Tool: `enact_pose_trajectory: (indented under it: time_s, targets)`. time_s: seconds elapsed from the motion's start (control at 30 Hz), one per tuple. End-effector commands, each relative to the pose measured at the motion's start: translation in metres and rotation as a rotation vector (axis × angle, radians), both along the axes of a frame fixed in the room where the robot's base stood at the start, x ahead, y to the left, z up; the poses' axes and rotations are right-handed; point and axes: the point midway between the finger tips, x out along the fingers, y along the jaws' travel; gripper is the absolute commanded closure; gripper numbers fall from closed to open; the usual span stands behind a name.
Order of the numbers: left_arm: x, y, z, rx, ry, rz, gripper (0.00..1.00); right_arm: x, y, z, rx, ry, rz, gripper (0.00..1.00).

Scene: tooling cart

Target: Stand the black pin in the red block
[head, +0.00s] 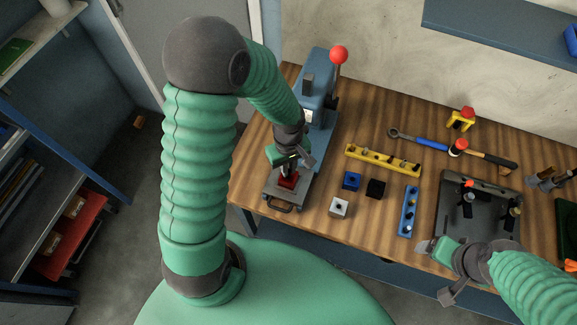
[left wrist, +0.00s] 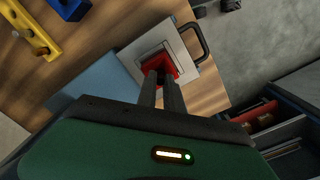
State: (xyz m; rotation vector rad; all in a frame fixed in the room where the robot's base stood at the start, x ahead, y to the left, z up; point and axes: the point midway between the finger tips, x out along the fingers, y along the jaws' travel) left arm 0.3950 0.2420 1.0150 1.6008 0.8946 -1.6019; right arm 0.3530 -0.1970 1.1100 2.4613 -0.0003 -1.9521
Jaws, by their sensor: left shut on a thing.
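The red block (head: 288,181) sits on the grey base plate of the blue press at the left end of the bench. It also shows in the left wrist view (left wrist: 153,65). My left gripper (head: 289,170) is directly above the red block, pointing down. Its fingers (left wrist: 162,84) are close together, shut on a dark thing that I take for the black pin, mostly hidden between the fingertips. I cannot tell whether the pin's lower end is inside the block.
The blue press (head: 318,85) with a red knob stands just behind my left gripper. Blue (head: 352,181), black (head: 375,188) and white (head: 339,207) blocks lie to the right, near a yellow rail (head: 383,161) and a blue rail (head: 408,211). A dark tray (head: 460,235) is farther right.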

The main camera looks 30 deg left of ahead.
Motion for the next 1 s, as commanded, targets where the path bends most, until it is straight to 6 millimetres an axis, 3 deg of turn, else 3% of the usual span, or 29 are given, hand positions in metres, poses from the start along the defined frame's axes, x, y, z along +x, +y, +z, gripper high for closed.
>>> enact_pose_trajectory:
  time_s: [0.2,0.23,0.43,0.63,0.8,1.0]
  targets:
    - [0.0,0.0001,0.0001,0.0,0.0,0.0,1.0,0.0,0.0,0.0001,0.0,0.0,0.0,0.19]
    - [0.0,0.0001,0.0001,0.0,0.0,0.0,0.87,0.0,0.0,0.0001,0.0,0.0,0.0,0.19]
    - [-0.0001,0.0002,0.0001,0.0,0.0,0.0,0.63,0.0,0.0,0.0001,0.0,0.0,0.0,0.19]
    - [-0.0001,0.0003,0.0001,0.0,0.0,0.0,0.63,0.0,0.0,0.0001,0.0,0.0,0.0,0.19]
    - [-0.0001,0.0002,0.0001,0.0,0.0,0.001,0.45,0.0,0.0,0.0001,0.0,0.0,0.0,0.19]
    - [-0.0001,0.0002,0.0001,0.0,0.0,0.001,0.45,0.0,0.0,0.0001,0.0,0.0,0.0,0.19]
